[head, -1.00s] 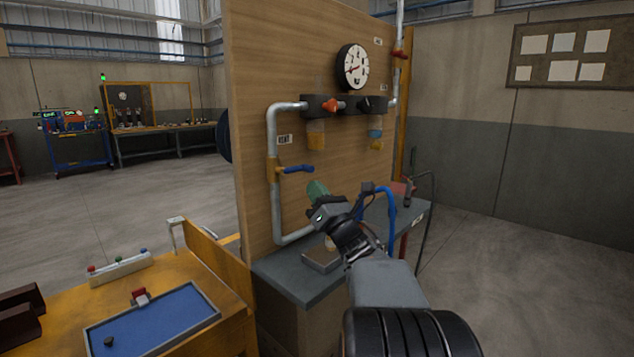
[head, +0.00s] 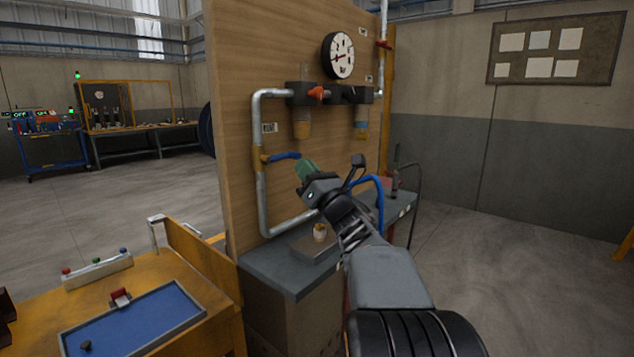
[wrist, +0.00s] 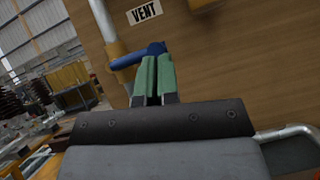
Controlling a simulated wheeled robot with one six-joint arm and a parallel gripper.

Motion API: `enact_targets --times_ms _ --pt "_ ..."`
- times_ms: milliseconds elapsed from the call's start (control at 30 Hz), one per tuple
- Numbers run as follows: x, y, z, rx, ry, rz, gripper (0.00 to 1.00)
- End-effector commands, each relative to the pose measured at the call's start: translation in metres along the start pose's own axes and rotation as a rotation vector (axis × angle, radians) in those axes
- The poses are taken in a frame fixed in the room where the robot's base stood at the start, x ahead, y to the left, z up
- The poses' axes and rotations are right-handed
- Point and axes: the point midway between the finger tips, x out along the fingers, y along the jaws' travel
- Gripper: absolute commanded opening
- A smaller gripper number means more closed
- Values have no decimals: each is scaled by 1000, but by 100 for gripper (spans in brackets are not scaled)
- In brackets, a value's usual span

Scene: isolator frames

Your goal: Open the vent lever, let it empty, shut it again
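The blue vent lever (head: 284,156) sticks out to the right from a brass-coloured valve on the vertical pipe, roughly across the pipe. The VENT label (wrist: 144,12) is on the board above it. My gripper (head: 303,166) has green fingers at the lever's free end. In the wrist view the fingers (wrist: 153,68) are close together with a narrow dark gap, and the blue lever (wrist: 130,60) shows just beyond and left of their tips. Contact is not clear. The round gauge (head: 339,55) is high on the board, its red needle pointing left.
Two bowls with amber contents, the left (head: 302,127) and right (head: 361,128), hang below the regulator's red knob (head: 318,93). A grey bench (head: 275,266) below holds a small cup (head: 320,232). A blue hose loops behind my arm. A blue-lined tray (head: 135,322) lies lower left.

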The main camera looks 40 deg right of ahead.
Motion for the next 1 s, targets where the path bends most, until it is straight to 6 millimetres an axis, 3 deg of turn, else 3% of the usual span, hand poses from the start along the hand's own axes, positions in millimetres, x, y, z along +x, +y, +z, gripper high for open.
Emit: enact_targets --times_ms 333,533,867,1000 --pt "6 6 6 -3 -10 14 0" --pt "-2 6 -2 -3 -10 15 0" --pt "-30 2 -36 0 -3 8 0" --pt "-58 2 -28 -1 0 2 0"
